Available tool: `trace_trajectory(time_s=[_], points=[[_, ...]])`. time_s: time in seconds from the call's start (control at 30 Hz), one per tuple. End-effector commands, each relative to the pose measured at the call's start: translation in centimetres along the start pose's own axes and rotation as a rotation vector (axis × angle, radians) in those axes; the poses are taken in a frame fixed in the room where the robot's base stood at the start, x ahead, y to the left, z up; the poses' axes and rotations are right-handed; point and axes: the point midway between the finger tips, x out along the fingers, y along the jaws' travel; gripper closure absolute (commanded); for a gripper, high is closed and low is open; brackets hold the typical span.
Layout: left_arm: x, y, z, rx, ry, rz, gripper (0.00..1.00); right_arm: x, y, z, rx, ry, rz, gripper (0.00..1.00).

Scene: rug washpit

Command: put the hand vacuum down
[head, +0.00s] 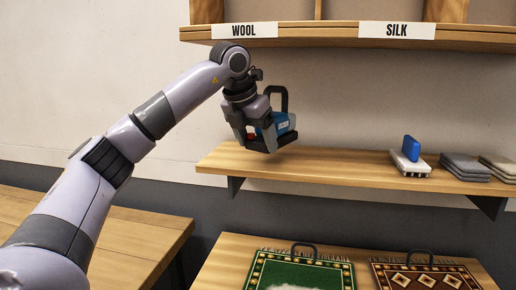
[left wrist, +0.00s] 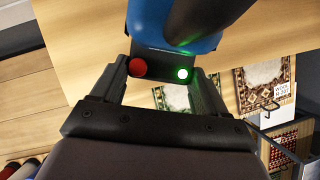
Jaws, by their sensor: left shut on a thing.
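The hand vacuum (head: 281,124) is blue and dark grey with a black loop handle on top. My left gripper (head: 257,143) is shut on it, over the left end of the wooden wall shelf (head: 310,167) in the head view. I cannot tell whether the vacuum touches the shelf. In the left wrist view the vacuum's blue body (left wrist: 201,42) shows at the top, with a red button and a lit green light between the fingers (left wrist: 153,80). The gripper hides part of the vacuum. My right gripper is not in view.
A blue-and-white brush (head: 409,157) and folded grey cloths (head: 465,165) occupy the shelf's right part; its middle is clear. An upper shelf (head: 310,38) carries WOOL and SILK labels.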

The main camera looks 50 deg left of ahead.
Motion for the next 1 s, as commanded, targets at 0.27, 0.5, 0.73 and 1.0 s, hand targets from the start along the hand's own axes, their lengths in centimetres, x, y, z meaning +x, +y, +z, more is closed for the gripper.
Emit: trace_trajectory(time_s=[0.27,0.5,0.73,1.0], points=[[2.5,0.1,-0.3,0.001,-0.004,0.002,0.59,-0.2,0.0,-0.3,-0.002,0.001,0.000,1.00],[3.4,0.0,-0.7,-0.001,-0.007,0.000,0.59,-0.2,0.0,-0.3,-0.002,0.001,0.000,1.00],[3.6,0.0,-0.8,0.000,-0.006,0.000,0.59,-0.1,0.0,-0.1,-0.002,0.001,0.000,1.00],[3.8,0.0,-1.0,0.000,0.000,0.001,0.00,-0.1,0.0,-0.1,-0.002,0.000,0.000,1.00]])
